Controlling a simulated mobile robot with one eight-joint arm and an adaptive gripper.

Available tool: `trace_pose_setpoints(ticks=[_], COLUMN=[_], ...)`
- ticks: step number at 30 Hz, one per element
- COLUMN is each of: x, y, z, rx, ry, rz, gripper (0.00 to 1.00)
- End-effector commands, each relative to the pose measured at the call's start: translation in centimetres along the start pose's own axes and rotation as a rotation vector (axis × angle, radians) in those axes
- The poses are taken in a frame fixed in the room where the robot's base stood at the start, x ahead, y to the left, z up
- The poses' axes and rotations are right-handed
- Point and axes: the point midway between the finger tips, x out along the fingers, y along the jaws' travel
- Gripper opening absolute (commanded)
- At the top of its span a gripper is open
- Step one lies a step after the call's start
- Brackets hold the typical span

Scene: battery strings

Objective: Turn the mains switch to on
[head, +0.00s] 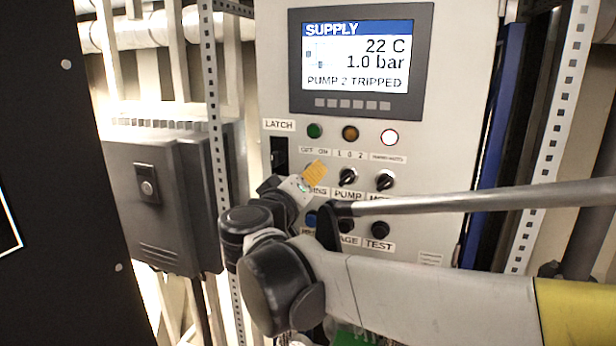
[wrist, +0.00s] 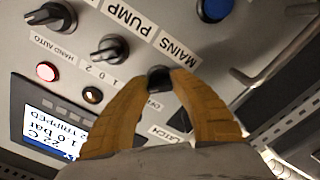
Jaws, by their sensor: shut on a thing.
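The mains switch (wrist: 158,79) is a black rotary knob under the MAINS label (wrist: 178,54) in the wrist view. My gripper (wrist: 161,75) has its two orange-yellow fingers closed on it, one on each side. In the head view my gripper (head: 315,172) is at the panel's left column, just below the OFF and ON marks (head: 314,150), and its finger hides the knob there. Which mark the knob points to cannot be told.
The grey panel (head: 450,130) carries a lit display (head: 356,55) reading PUMP 2 TRIPPED. A lamp (head: 389,137) glows; the green lamp (head: 314,131) looks dim. The pump switch (head: 347,177) and another knob (head: 384,181) sit close right. A latch slot (head: 279,152) is left.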

Motion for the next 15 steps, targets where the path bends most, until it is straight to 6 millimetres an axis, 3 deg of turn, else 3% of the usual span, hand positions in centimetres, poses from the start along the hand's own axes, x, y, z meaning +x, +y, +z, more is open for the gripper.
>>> trace_pose_setpoints(ticks=[14, 15], x=[0.01, 0.01], y=[0.02, 0.02], z=[-0.03, -0.03], rx=[0.015, 0.015], ry=[0.0, 0.0], rz=[0.0, 0.0], gripper=[0.0, 0.3])
